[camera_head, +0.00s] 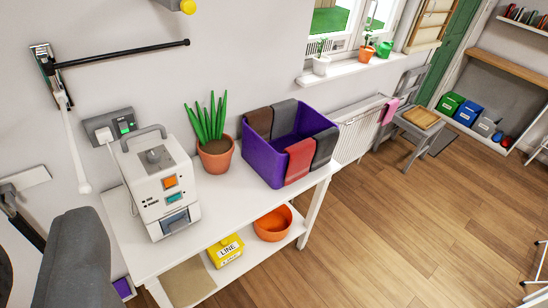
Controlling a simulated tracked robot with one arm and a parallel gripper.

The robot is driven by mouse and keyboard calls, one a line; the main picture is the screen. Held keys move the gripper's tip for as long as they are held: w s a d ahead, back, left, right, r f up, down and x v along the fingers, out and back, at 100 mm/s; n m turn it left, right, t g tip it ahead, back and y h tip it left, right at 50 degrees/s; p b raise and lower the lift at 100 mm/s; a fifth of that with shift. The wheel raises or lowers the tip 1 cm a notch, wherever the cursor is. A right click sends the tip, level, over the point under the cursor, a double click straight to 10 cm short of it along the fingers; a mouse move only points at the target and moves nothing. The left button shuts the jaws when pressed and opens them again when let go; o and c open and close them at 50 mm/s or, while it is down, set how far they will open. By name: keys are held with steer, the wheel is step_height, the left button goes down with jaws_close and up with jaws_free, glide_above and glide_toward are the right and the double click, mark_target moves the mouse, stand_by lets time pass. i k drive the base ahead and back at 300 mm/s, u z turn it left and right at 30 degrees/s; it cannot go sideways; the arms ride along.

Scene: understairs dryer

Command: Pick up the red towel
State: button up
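The red towel (299,161) hangs folded over the front wall of a purple bin (262,163). The bin stands on the white table (238,194). A dark grey towel (324,148) hangs right beside the red one on the same wall. A brown towel (259,122) and another grey towel (285,116) hang over the back wall. The red towel's front side is in clear view; its part inside the bin is mostly hidden. My gripper is not in view.
A potted plant (215,150) and a white device (160,185) stand left of the bin. An orange bowl (272,224) and yellow box (226,250) sit on the lower shelf. A chair (412,122) stands at the back right. The wooden floor (420,220) in front is clear.

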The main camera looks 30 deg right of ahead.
mark_target(301, 153)
steer(key=z, duration=1)
steer(key=i, duration=1.7)
steer(key=u, duration=1.2)
